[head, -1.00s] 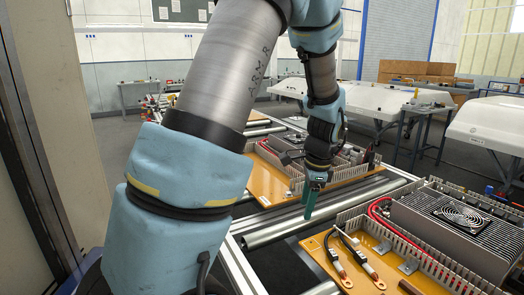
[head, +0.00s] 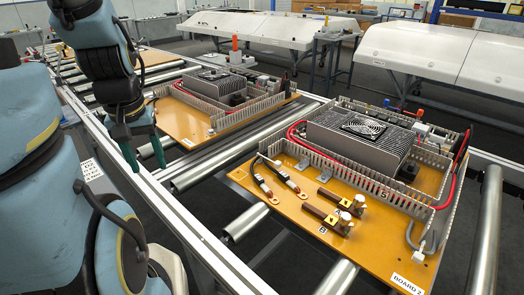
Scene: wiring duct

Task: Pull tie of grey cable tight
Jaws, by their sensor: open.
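A grey cable (head: 409,236) bends out of the right front end of the slotted duct on the near board (head: 340,243), labelled "BOARD 2". A small white piece (head: 418,257) sits at its lower end; whether this is the tie cannot be told. A red cable (head: 455,172) runs beside the duct wall there. My gripper (head: 144,155) hangs at the left, fingers pointing down, its green fingertips apart with nothing seen between them. It is over the rollers near the far board, well away from the grey cable.
The near board carries a finned heatsink with a fan (head: 362,128), two dark cables with copper lugs (head: 292,184) and two brown blocks (head: 333,215). A far board (head: 183,125) carries similar parts. Steel rollers (head: 215,155) lie between them. White casings (head: 440,55) stand behind.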

